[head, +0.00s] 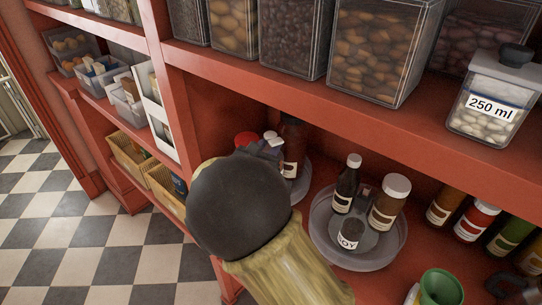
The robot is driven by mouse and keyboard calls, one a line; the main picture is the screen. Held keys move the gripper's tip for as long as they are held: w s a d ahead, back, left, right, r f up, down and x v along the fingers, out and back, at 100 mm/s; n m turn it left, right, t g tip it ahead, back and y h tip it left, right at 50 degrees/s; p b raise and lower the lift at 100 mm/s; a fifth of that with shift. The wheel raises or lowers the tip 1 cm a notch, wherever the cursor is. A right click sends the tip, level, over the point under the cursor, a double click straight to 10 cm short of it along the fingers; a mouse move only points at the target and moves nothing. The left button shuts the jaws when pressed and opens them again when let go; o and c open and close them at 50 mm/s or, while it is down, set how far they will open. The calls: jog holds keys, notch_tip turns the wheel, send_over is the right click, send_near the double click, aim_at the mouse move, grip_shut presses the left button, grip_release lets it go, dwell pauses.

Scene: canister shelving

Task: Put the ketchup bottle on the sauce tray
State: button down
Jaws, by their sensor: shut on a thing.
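My gripper (266,150) is mostly hidden behind my own dark wrist, at the opening of the lower red shelf. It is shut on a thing. A dark red bottle with a pale label (292,146), which looks like the ketchup bottle, stands upright right beside the jaws and seems to be the held thing; the contact is hidden. A round clear tray (305,187) shows partly below it, but I cannot tell if the bottle touches it. Another round clear tray (321,246) to the right holds a dark bottle (346,184), a white-capped jar (389,203) and a SOY container (349,239).
A red cap (246,139) shows just left of my gripper. Several bottles (475,221) lie or stand at the right, with a green funnel-like item (440,287) in front. The upper shelf edge (340,107) with clear canisters (384,48) hangs above. Bins (130,158) stand at left.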

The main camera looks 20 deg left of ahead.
notch_tip(320, 180, down, 4)
jog(key=shift+w+f+p, duration=0.1)
jog(key=shift+w+p, duration=0.05)
jog(key=shift+p, duration=0.75)
jog(key=shift+s+f, duration=0.15)
jog(key=shift+s, duration=0.1)
jog(key=c, duration=1.2)
grip_release()
jog(key=shift+w, duration=0.1)
jog(key=shift+o, duration=0.2)
